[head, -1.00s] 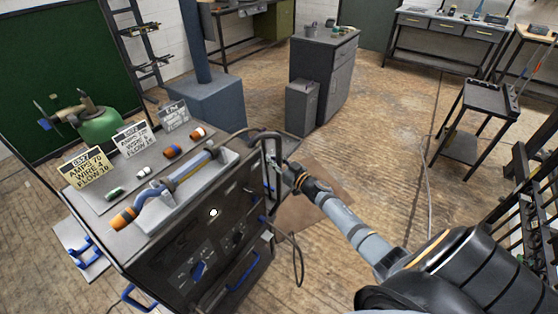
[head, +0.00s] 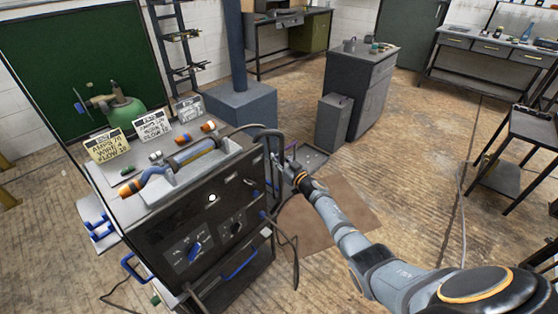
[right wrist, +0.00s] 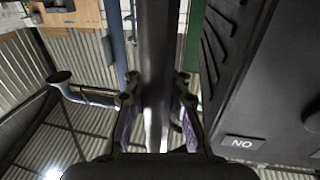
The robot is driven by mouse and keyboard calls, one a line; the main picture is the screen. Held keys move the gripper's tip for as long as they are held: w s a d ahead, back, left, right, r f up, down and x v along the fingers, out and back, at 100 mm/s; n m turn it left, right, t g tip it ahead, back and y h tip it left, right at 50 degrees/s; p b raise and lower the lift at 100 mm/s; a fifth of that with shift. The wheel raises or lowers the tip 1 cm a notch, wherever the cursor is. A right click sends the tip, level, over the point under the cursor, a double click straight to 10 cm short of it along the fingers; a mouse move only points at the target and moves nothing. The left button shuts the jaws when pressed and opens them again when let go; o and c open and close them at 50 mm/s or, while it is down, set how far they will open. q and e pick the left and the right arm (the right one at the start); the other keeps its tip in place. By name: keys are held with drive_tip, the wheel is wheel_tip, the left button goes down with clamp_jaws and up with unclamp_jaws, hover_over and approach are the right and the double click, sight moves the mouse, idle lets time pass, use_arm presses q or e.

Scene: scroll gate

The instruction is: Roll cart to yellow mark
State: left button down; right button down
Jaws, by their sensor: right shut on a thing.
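The cart (head: 205,235) is a dark welding machine with a grey top, knobs and blue handles, standing upright at the left centre of the head view. A dark bar handle (head: 268,134) rises at its right side. My right gripper (head: 284,166) is shut on this handle. In the right wrist view, the dark bar (right wrist: 158,50) runs between the two fingers (right wrist: 157,105). My left gripper is not in view. I cannot make out a yellow floor mark; only some yellow pieces (head: 6,196) show at the left edge.
A brown mat (head: 345,205) lies on the wooden floor right of the cart. A grey cabinet (head: 362,88) and a blue pedestal (head: 243,110) stand behind. A dark side table (head: 530,130) stands at right. A cable (head: 296,262) hangs from the cart. Open floor lies between.

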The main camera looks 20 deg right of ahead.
drive_tip(key=shift+s+f, duration=0.3)
drive_tip(key=shift+s, duration=0.05)
drive_tip(key=c, duration=1.3)
unclamp_jaws()
drive_tip(key=shift+a+r, duration=0.2)
drive_tip(key=shift+r, duration=0.05)
drive_tip(key=shift+o, duration=0.6)
drive_tip(key=shift+d, duration=0.1)
drive_tip(key=s+d, duration=0.2)
drive_tip(key=s, duration=0.9)
drive_tip(key=shift+s+d, duration=0.15)
drive_tip(key=shift+s, duration=0.2)
